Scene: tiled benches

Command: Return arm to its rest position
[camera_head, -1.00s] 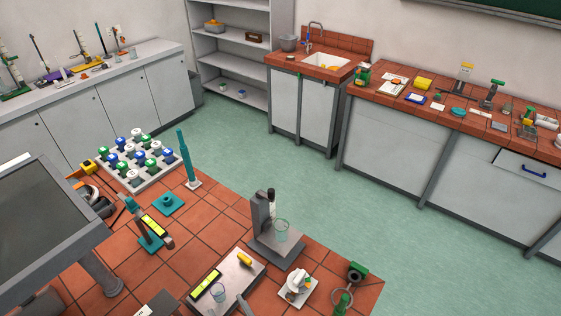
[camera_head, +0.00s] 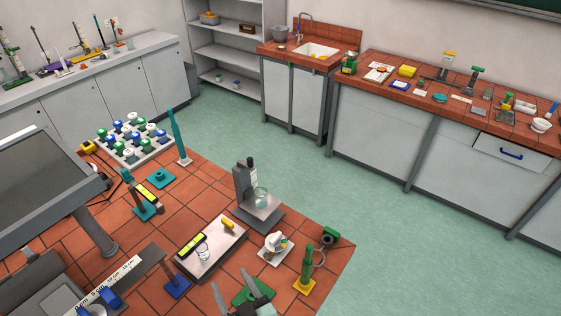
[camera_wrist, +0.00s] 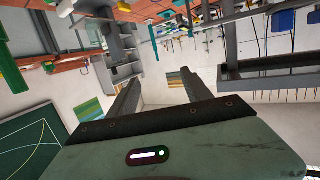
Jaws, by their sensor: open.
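My gripper (camera_head: 230,279) shows at the bottom edge of the head view, over the front part of the red tiled bench (camera_head: 325,262). Its two grey fingers are spread apart with nothing between them. In the wrist view my gripper (camera_wrist: 160,76) also has its fingers apart and empty. The rest of my arm is mostly out of the head view.
A grey stand with a beaker (camera_head: 260,199) is behind. The green floor (camera_head: 370,210) is clear.

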